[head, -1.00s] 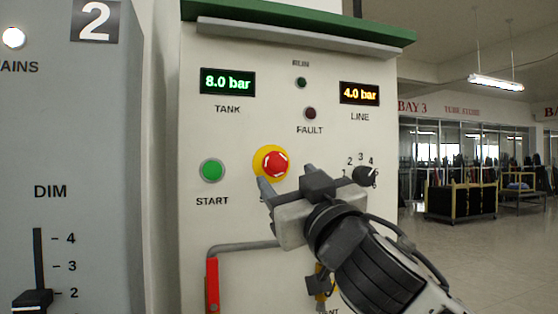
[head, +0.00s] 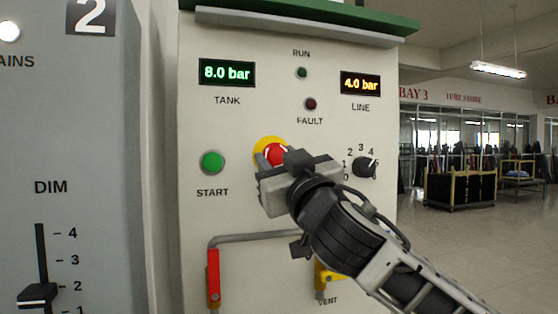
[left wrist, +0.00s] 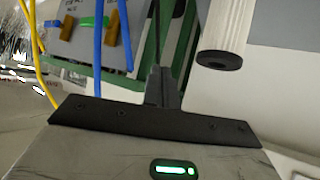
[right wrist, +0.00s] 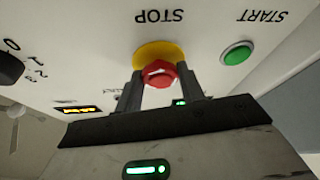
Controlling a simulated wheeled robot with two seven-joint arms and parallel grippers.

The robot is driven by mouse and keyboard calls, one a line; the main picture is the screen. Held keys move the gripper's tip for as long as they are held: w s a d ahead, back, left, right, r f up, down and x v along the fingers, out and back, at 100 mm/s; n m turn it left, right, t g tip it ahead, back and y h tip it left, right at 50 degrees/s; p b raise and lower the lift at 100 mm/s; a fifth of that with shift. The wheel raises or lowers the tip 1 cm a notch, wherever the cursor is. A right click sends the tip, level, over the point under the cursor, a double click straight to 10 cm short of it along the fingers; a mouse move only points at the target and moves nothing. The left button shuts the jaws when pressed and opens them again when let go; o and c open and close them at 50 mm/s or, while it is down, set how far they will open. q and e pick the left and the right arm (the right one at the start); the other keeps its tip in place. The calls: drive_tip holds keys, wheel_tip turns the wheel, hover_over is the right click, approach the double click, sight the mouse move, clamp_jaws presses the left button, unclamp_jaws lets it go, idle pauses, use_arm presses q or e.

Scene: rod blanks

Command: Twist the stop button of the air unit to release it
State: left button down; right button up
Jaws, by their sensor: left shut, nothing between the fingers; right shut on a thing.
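The air unit (head: 235,125) is a pale panel with a green top edge. Its red stop button (head: 276,152) sits on a yellow surround (head: 262,144), partly hidden by my right gripper (head: 274,160). In the right wrist view the red button (right wrist: 158,72) lies between the two fingers of my right gripper (right wrist: 161,84), which is shut on it. My left gripper (left wrist: 162,76) shows only in the left wrist view, shut and empty, away from the button.
The green START button (head: 212,162) is left of the stop button. A black selector knob (head: 363,167) is to its right. Below are a red-handled lever (head: 213,275) and a yellow VENT handle (head: 322,275). A grey cabinet (head: 90,135) stands at left. Blue cables (left wrist: 98,40) hang near my left gripper.

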drive_tip(key=shift+a+f+m+b, duration=0.1)
drive_tip(key=shift+f+m+b, duration=0.05)
drive_tip(key=shift+m+b, duration=0.35)
drive_tip(key=shift+f+m+h+b, duration=0.1)
drive_tip(key=shift+m+h+b, duration=0.45)
drive_tip(key=shift+m, duration=0.35)
drive_tip(key=m+t+h+b, duration=0.1)
drive_tip(key=m+h, duration=0.1)
drive_tip(key=m, duration=0.1)
drive_tip(key=shift+s, duration=0.1)
drive_tip(key=m, duration=0.1)
drive_tip(key=m+h, duration=0.1)
drive_tip(key=m, duration=0.1)
drive_tip(key=m+h+b, duration=0.1)
drive_tip(key=shift+a+r+m, duration=0.1)
drive_tip(key=shift+r+m, duration=0.2)
drive_tip(key=shift+m, duration=0.1)
use_arm(q)
drive_tip(key=shift+d+f+n+h, duration=0.3)
drive_tip(key=shift+d+f, duration=0.05)
drive_tip(key=shift+f, duration=0.4)
use_arm(e)
drive_tip(key=shift+m+h, duration=0.35)
drive_tip(key=shift+m, duration=0.05)
use_arm(q)
drive_tip(key=shift+w+r, duration=0.1)
use_arm(e)
drive_tip(key=shift+r, duration=0.1)
